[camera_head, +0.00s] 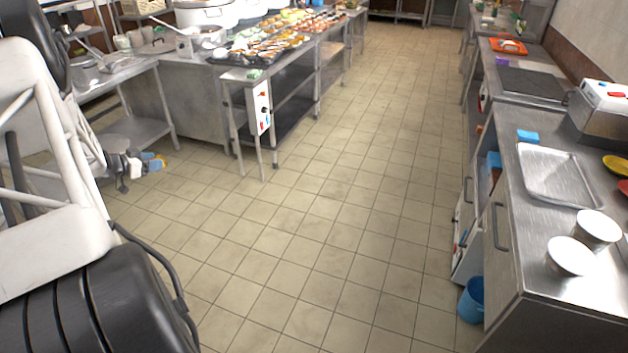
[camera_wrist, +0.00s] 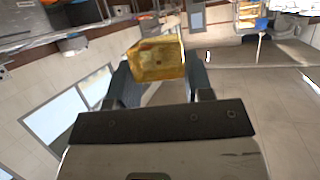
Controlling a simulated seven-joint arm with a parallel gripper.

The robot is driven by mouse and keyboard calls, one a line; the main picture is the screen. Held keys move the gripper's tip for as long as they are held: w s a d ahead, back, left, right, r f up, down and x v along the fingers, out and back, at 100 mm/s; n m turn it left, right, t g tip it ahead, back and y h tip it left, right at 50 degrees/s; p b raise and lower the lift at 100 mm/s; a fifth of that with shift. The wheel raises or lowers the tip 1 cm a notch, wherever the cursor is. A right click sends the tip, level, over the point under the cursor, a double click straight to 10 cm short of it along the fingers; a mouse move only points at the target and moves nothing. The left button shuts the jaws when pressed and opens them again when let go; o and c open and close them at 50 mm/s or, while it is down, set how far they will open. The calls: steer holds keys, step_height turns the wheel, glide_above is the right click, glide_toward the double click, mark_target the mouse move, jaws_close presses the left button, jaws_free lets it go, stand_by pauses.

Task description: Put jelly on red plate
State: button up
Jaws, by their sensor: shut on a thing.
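The jelly is a yellow, see-through block (camera_wrist: 156,59) held between the two fingers of my gripper (camera_wrist: 158,70) in the wrist view. A red plate (camera_head: 623,187) is cut off by the right edge of the head view, on the right counter. Most of it is out of view.
The right counter (camera_head: 515,230) holds a yellow plate (camera_head: 617,164), a metal tray (camera_head: 557,176), two white bowls (camera_head: 570,255) and a blue block (camera_head: 528,136). A blue bucket (camera_head: 472,300) stands on the floor below. The tiled aisle (camera_head: 330,220) is clear. A food counter (camera_head: 243,75) stands at the back left.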

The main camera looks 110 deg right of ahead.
steer(key=s+a+f+m+g+y, duration=0.1)
steer(key=s+a+m+y, duration=0.15)
steer(key=s, duration=1.15)
steer(key=s+a+m+y, duration=0.1)
steer(key=s+a+y, duration=0.15)
steer(key=s, duration=1.05)
steer(key=s+a+f+m+g+y, duration=0.1)
steer(key=s+a+m, duration=0.15)
steer(key=s, duration=1.15)
steer(key=s+a+f+m+y, duration=0.1)
steer(key=s+a+m+y, duration=0.1)
steer(key=s+a, duration=0.75)
steer(key=s+a+m+y, duration=0.1)
steer(key=s+a+y, duration=0.35)
steer(key=s, duration=0.75)
steer(key=s+a+m+t+y, duration=0.1)
steer(key=s+a+m, duration=0.1)
steer(key=s+a, duration=0.5)
steer(key=s+a+f+m+t+y, duration=0.1)
steer(key=s+a, duration=0.7)
steer(key=a, duration=0.9)
steer(key=s+a+f+m+t+y, duration=0.1)
steer(key=s+a+m+t+y, duration=0.1)
steer(key=s+a, duration=0.5)
steer(key=a, duration=0.6)
steer(key=shift+s+m, duration=0.35)
steer(key=shift+m, duration=0.05)
steer(key=shift+a, duration=0.1)
steer(key=s+a, duration=1)
